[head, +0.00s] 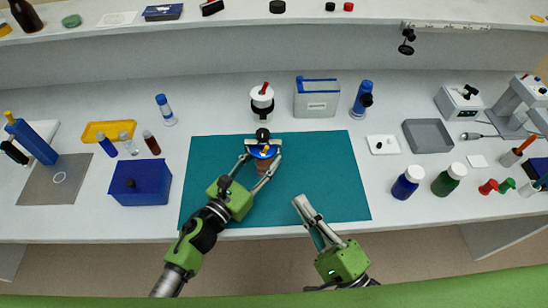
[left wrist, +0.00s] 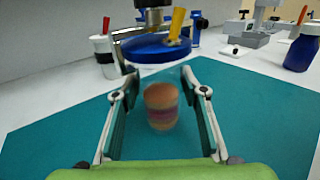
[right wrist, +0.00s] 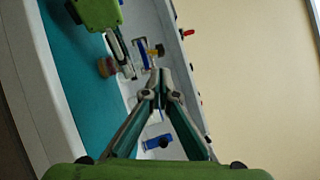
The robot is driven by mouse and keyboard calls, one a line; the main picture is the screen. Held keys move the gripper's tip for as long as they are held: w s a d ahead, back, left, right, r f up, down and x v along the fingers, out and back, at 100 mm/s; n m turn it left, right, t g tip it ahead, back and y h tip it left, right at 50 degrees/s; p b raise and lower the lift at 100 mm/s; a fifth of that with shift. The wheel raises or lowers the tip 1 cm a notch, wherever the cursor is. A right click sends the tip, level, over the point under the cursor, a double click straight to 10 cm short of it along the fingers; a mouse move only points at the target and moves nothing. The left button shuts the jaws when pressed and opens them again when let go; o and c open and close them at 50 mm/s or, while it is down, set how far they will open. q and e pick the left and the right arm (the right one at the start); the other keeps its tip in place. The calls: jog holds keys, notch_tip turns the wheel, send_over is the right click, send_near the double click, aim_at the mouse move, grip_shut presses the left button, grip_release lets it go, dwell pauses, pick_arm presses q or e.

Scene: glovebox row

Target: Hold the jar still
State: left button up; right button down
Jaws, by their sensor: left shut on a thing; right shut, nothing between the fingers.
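The jar (head: 264,168) stands on the teal mat (head: 325,165). The left wrist view shows it as clear, with brown and reddish-purple layers inside (left wrist: 161,108). My left gripper (head: 260,160) is shut on the jar, one finger on each side. My right gripper (head: 303,202) is shut and empty, over the mat's front edge to the right of the jar. The right wrist view shows its fingers together (right wrist: 155,80), with the jar (right wrist: 105,66) small and partly hidden.
A blue box (head: 141,183) and yellow tray (head: 108,131) lie left of the mat. A white cup (head: 262,97) and grey bin (head: 316,101) stand behind it. Blue (head: 408,182) and green (head: 449,180) bottles stand to the right. The mat's right half is clear.

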aim_at(267, 150)
jog(key=shift+s+d+f+m+h, duration=0.2)
jog(key=shift+d+f+m+h, duration=0.1)
jog(key=shift+d+f+m, duration=0.15)
jog(key=shift+w, duration=0.1)
jog(key=x, duration=1.4)
jog(key=shift+a, duration=0.1)
jog(key=shift+a+r+n+g, duration=0.15)
jog(key=shift+n+g, duration=0.3)
jog(key=shift+n, duration=0.35)
jog(key=shift+a+r+n+g, duration=0.1)
jog(key=shift+r+n+g, duration=0.1)
jog(key=shift+n+g, duration=0.4)
jog(key=shift+a+r+n+g+h, duration=0.1)
jog(key=shift+n+g+h, duration=0.2)
jog(key=shift+n, duration=0.35)
jog(key=shift+a+r+n+g+h, duration=0.1)
jog(key=shift+n+g+h, duration=0.2)
jog(key=shift+n, duration=0.3)
jog(key=shift+a+r+n+g+h, duration=0.1)
jog(key=shift+a+n+g+h, duration=0.3)
jog(key=shift+n, duration=0.4)
dwell(1.3)
